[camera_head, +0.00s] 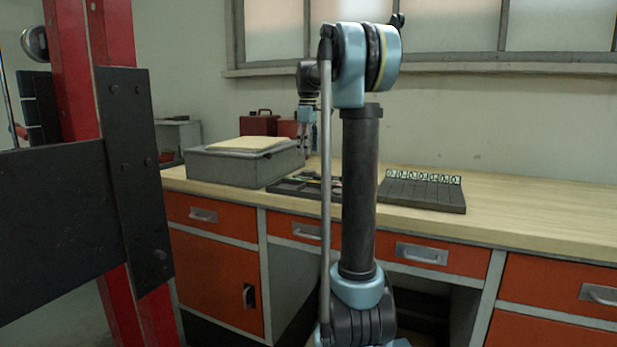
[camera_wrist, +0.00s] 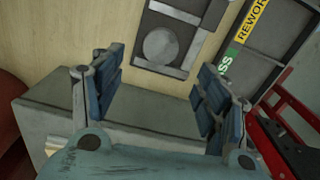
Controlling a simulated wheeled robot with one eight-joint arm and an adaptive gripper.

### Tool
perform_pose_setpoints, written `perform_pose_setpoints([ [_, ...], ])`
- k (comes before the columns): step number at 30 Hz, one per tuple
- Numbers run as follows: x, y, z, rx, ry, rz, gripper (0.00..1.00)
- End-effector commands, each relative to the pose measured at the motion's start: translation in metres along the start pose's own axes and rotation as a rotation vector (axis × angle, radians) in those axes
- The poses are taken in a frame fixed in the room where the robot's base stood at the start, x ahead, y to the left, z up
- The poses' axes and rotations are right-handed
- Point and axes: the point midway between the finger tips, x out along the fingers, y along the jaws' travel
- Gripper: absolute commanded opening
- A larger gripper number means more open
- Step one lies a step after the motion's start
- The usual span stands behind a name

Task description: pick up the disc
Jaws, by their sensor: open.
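A round grey disc (camera_wrist: 160,44) lies in a dark square-framed holder (camera_wrist: 140,62) on the pale wooden bench, at the top middle of the wrist view. My gripper (camera_wrist: 160,80) is open and empty, its blue-padded fingers apart to the left and right. The disc shows beyond the gap between them and touches neither finger. In the head view my gripper (camera_head: 306,116) hangs above the bench near the grey box. I cannot make out the disc in the head view.
A grey box (camera_head: 215,170) with a pale sheet on top stands at the left, beside a dark tray (camera_head: 285,187) of small items. A rack with number tags (camera_head: 420,194) lies right. A red-and-black frame (camera_head: 80,70) stands in front. The bench's right end is clear.

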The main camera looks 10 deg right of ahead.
Motion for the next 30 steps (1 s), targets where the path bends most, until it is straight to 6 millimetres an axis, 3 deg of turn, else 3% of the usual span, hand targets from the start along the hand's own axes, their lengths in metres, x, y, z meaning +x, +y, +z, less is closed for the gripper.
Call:
perform_pose_setpoints([
  [4,0.02,0.0,0.0,-0.001,0.0,0.0,0.68],
  [13,0.038,0.0,0.002,0.0,0.0,0.0,0.68],
  [21,0.073,0.001,0.006,-0.001,0.0,0.0,0.68],
  [30,0.081,0.001,0.006,0.0,0.0,0.0,0.68],
])
